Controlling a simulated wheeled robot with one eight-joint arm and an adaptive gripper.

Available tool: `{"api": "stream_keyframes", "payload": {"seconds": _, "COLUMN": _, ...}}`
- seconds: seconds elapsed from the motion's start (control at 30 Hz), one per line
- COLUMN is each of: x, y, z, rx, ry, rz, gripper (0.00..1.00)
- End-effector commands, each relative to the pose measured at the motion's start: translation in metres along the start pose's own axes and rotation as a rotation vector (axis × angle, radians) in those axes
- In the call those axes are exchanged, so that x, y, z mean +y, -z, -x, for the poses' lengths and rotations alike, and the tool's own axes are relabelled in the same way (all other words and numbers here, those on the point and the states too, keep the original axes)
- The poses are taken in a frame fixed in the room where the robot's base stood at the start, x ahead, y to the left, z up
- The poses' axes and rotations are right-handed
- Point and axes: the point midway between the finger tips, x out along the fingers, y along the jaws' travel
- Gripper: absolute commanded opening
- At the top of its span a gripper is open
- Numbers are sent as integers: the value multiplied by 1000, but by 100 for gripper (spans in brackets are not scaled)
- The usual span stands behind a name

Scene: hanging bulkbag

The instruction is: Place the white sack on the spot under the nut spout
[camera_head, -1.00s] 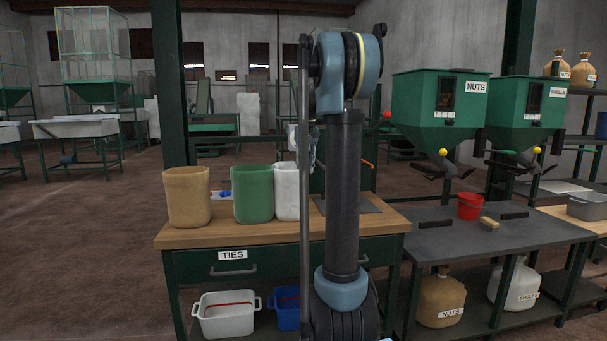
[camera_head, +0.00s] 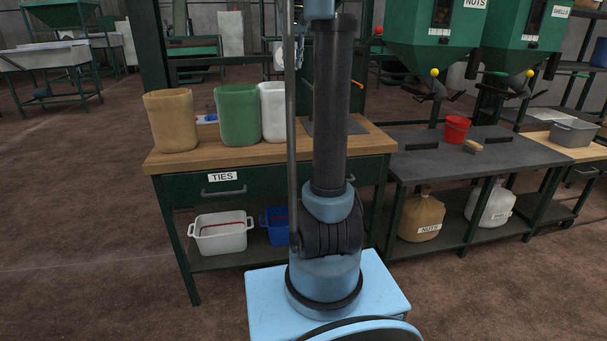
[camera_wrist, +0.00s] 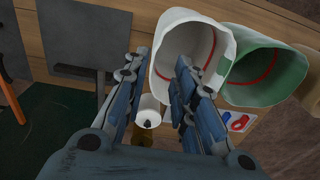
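The white sack (camera_head: 272,112) stands upright and open-topped on the wooden bench, right of the green sack, partly hidden by my arm. In the wrist view the white sack (camera_wrist: 214,38) shows its open mouth just ahead of my gripper (camera_wrist: 157,72). The gripper's blue fingers are spread apart, with nothing visibly clamped between them. Whether a finger touches the sack's rim, I cannot tell. The nut spout (camera_head: 433,88) hangs below the green NUTS hopper (camera_head: 430,25) on the right, above the grey table (camera_head: 445,165). The gripper is mostly hidden by my arm in the head view.
The green sack (camera_head: 238,116) and a tan sack (camera_head: 170,122) stand left on the wooden bench (camera_head: 215,155). A red bucket (camera_head: 456,130) and a brush (camera_head: 473,146) are on the grey table. The SHELLS hopper (camera_head: 530,30) stands farther right. Open floor lies at left.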

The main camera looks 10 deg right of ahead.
Motion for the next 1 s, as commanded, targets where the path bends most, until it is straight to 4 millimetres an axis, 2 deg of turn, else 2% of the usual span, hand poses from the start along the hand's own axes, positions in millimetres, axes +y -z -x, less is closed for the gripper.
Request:
{"api": "stream_keyframes", "payload": {"seconds": 0.27, "x": -11, "y": -85, "z": -34, "rx": 29, "ry": -6, "rz": 11, "gripper": 25}}
{"api": "stream_keyframes", "payload": {"seconds": 0.47, "x": -17, "y": -149, "z": -71, "rx": 53, "ry": -11, "rz": 20, "gripper": 25}}
{"api": "stream_keyframes", "payload": {"seconds": 0.77, "x": -22, "y": -244, "z": -143, "rx": 88, "ry": -17, "rz": 33, "gripper": 25}}
{"api": "stream_keyframes", "payload": {"seconds": 1.0, "x": -23, "y": -316, "z": -215, "rx": 116, "ry": -22, "rz": 43, "gripper": 25}}
